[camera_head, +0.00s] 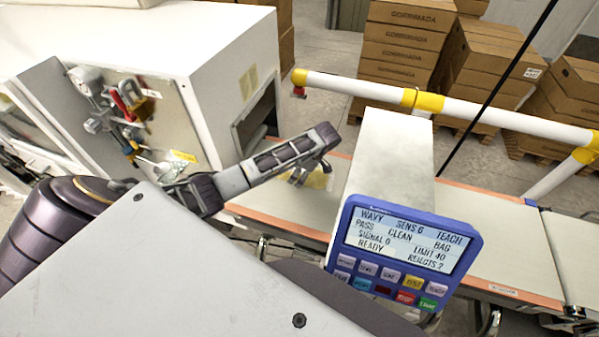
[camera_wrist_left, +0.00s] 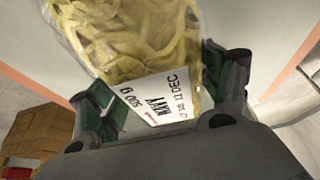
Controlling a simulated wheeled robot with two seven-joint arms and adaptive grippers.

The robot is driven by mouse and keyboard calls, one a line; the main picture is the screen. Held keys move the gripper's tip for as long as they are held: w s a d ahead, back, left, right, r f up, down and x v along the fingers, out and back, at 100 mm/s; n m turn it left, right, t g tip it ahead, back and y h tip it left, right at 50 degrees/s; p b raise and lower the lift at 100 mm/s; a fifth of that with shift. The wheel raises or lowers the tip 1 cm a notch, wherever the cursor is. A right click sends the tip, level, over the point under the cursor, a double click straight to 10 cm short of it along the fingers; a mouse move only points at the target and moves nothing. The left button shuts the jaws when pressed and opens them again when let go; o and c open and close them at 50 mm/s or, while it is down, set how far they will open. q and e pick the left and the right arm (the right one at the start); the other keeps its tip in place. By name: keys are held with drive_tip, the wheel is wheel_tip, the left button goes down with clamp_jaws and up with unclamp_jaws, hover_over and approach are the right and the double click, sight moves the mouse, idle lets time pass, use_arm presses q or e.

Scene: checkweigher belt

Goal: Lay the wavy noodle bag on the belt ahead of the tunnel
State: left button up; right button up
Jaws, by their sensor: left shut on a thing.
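My left gripper (camera_head: 312,160) is over the belt (camera_head: 275,207), between the white cabinet's opening and the tunnel. In the wrist view my left gripper (camera_wrist_left: 160,92) is shut on the wavy noodle bag (camera_wrist_left: 130,40), a clear bag of yellow noodles with a white label reading WAVY, 500 g. In the head view only a little of the bag (camera_head: 319,181) shows under the fingers. I cannot tell whether it touches the belt. The tunnel (camera_head: 392,150) is a pale housing across the belt, to the right of the gripper. My right gripper is not in view.
A blue control panel (camera_head: 405,240) reading WAVY, READY stands in front of the tunnel. A white and yellow rail (camera_head: 470,112) runs behind the belt. A white cabinet (camera_head: 215,90) stands at left. Stacked cartons (camera_head: 400,45) stand behind. The belt beyond the tunnel is clear.

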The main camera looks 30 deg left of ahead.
use_arm(q)
drive_tip(key=o, duration=1.5)
drive_tip(key=shift+f, duration=0.1)
drive_tip(key=shift+o, duration=0.2)
drive_tip(key=shift+v, duration=6.1)
